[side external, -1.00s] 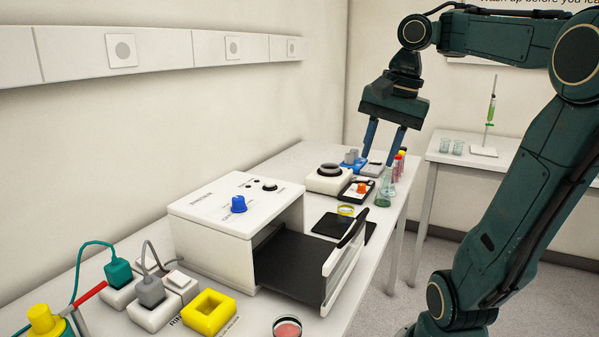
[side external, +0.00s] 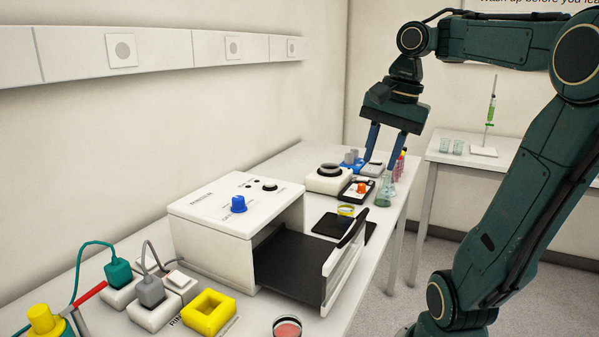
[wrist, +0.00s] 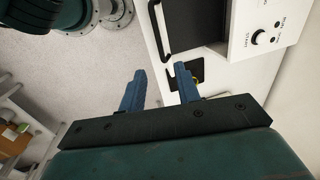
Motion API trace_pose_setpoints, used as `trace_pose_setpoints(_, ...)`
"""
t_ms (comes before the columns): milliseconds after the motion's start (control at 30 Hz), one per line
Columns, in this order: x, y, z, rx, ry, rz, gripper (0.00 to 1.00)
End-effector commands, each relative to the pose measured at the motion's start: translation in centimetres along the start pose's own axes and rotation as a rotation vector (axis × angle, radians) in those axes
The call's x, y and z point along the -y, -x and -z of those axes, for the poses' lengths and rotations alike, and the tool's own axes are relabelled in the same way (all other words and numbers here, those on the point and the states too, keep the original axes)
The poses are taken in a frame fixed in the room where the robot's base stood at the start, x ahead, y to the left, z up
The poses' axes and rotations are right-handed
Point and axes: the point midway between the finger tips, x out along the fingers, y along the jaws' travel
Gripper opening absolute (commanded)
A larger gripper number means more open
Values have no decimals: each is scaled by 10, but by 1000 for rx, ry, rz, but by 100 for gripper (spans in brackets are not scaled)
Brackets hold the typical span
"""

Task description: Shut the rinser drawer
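The rinser (side external: 215,232) is a white box with a blue knob (side external: 239,204) on top, standing on the bench. Its drawer (side external: 300,268) is pulled out toward the right, with a dark tray floor, a pale front panel and a black handle (side external: 352,227) along the panel's top. The drawer also shows at the top of the wrist view (wrist: 195,22). My gripper (side external: 380,168) points down, open and empty, beyond the drawer over the far part of the bench. In the wrist view its blue fingers (wrist: 158,72) are spread apart, clear of the drawer.
Below my gripper are a green-tinted flask (side external: 384,192), coloured-capped vials (side external: 401,165) and a small black tray (side external: 347,192). A yellow-rimmed dish (side external: 345,211) sits by a black mat (side external: 328,226). A yellow block (side external: 210,322) and a pink dish (side external: 287,327) are in front.

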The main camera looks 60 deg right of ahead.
Motion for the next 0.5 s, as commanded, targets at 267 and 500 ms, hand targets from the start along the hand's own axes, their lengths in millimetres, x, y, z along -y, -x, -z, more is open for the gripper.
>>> trace_pose_setpoints(267,-2,-12,0,-3,2,-4,33)
trace_pose_setpoints(500,-1,-27,0,-1,1,-2,33)
